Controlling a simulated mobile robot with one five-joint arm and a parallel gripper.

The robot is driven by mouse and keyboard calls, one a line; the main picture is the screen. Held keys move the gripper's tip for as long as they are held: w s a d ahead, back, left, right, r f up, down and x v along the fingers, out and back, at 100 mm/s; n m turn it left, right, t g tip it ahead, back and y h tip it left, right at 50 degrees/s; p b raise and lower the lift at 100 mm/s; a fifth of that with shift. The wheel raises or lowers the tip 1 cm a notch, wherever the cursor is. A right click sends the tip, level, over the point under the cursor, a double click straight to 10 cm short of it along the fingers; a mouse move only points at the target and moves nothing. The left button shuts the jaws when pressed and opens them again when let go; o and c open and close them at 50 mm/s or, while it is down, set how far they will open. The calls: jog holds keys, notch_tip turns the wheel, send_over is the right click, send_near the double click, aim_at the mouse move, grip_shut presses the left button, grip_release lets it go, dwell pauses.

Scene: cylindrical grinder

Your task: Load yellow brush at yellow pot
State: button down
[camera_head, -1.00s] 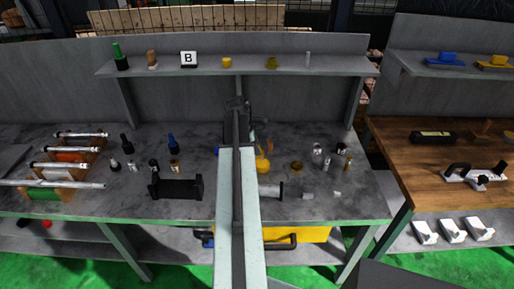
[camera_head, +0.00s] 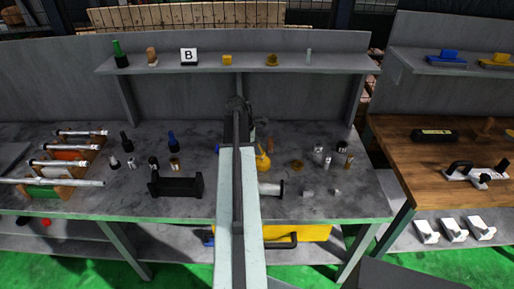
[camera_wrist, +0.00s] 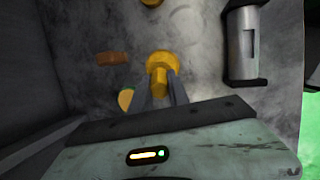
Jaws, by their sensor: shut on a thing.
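My gripper (camera_wrist: 160,95) is shut on a yellow thing with a broad faceted end, which seems to be the yellow brush (camera_wrist: 158,66). Its narrower part runs between my fingers. In the head view the yellow brush (camera_head: 263,160) shows just right of my arm, over the grey bench. A round dark-yellow thing (camera_head: 297,166), perhaps the yellow pot, stands on the bench to its right and shows at the wrist view's top edge (camera_wrist: 152,2). I cannot be sure that it is the pot. My arm hides my gripper in the head view.
A brown piece (camera_wrist: 112,58) and a partly hidden yellow piece (camera_wrist: 125,99) lie beside my fingers. A grey cylinder in a black holder (camera_wrist: 246,42) is to the right. A shelf (camera_head: 325,69) with small items runs behind; several small bottles stand right of the arm.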

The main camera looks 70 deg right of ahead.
jog(key=shift+f+b, duration=0.5)
dwell(1.2)
jog(key=shift+r, duration=0.1)
notch_tip(320, 180, up, 7)
jog(key=p, duration=0.7)
